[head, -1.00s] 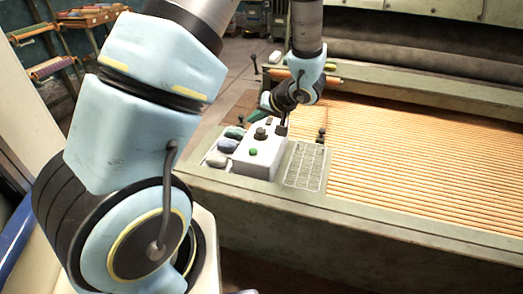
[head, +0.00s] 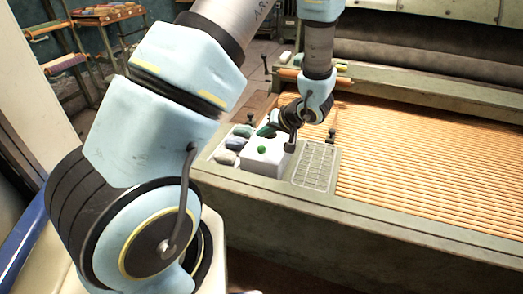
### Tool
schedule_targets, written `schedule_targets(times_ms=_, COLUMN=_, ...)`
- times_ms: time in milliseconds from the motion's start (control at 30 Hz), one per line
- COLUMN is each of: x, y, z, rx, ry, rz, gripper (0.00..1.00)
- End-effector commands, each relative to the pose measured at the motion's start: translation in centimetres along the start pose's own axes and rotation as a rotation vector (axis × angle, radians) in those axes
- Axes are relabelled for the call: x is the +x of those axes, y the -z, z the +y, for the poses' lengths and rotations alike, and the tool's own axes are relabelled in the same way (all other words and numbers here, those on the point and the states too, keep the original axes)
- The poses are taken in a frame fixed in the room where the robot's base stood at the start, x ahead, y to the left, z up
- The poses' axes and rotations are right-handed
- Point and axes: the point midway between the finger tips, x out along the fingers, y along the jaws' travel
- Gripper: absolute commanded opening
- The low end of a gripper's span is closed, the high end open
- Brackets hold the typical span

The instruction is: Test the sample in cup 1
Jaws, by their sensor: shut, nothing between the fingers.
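A white box-shaped device (head: 264,163) with a round green button (head: 261,149) on top stands on the machine's apron. Three small rounded items lie in a row along its left side: a pale grey one (head: 225,157), a blue-grey one (head: 236,143) and a dark green one (head: 243,131). I cannot tell which of them, if any, is cup 1, and no numbers are readable. My gripper (head: 290,147) is shut and empty, at the right edge of the device, right of the green button. My wrist hides the device's back part. Whether the fingertips touch anything is unclear.
A pale grid panel (head: 315,166) lies right of the device. Beyond it stretches a bed of orange slats (head: 430,150), with a small dark post (head: 332,134) near its left edge. The green-grey front rail (head: 400,222) borders the bed. Shelves stand far left.

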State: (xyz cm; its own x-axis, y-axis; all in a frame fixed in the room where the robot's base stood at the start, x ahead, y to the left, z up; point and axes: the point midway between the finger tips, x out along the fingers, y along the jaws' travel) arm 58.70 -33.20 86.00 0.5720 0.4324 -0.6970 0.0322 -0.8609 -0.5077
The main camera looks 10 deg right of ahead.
Motion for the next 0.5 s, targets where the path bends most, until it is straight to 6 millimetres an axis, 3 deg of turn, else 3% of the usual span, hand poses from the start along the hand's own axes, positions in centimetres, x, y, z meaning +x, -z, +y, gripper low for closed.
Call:
schedule_targets(times_ms=200, x=1.8, y=-1.2, z=1.3, rx=-0.001, ry=0.0, rz=0.002, gripper=0.0)
schedule_targets(times_ms=500, x=1.8, y=-1.3, z=1.3, rx=-0.001, ry=0.0, rz=0.001, gripper=0.0)
